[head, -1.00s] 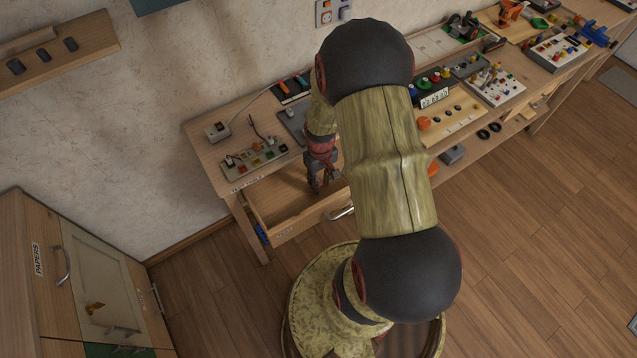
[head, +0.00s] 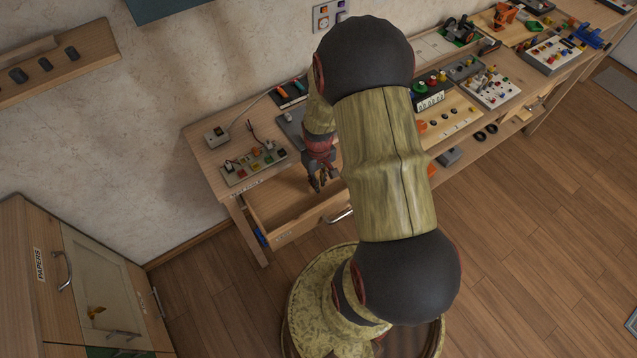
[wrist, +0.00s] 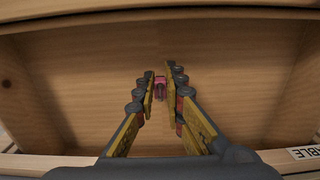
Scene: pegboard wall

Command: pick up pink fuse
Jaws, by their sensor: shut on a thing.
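The pink fuse (wrist: 160,86) shows in the wrist view as a small pink piece between my fingertips, over the floor of an open wooden drawer. My gripper (wrist: 160,92) is shut on it, with a finger on each side. In the head view my gripper (head: 320,184) points down into the open drawer (head: 270,205) under the left part of the workbench. The fuse cannot be made out in the head view. Whether it touches the drawer floor is hard to tell.
The drawer's walls surround my gripper, and the rest of its floor looks bare. A board with colored blocks (head: 253,165) and a socket box (head: 217,137) stand on the bench above. A wooden cabinet (head: 75,270) stands at the left.

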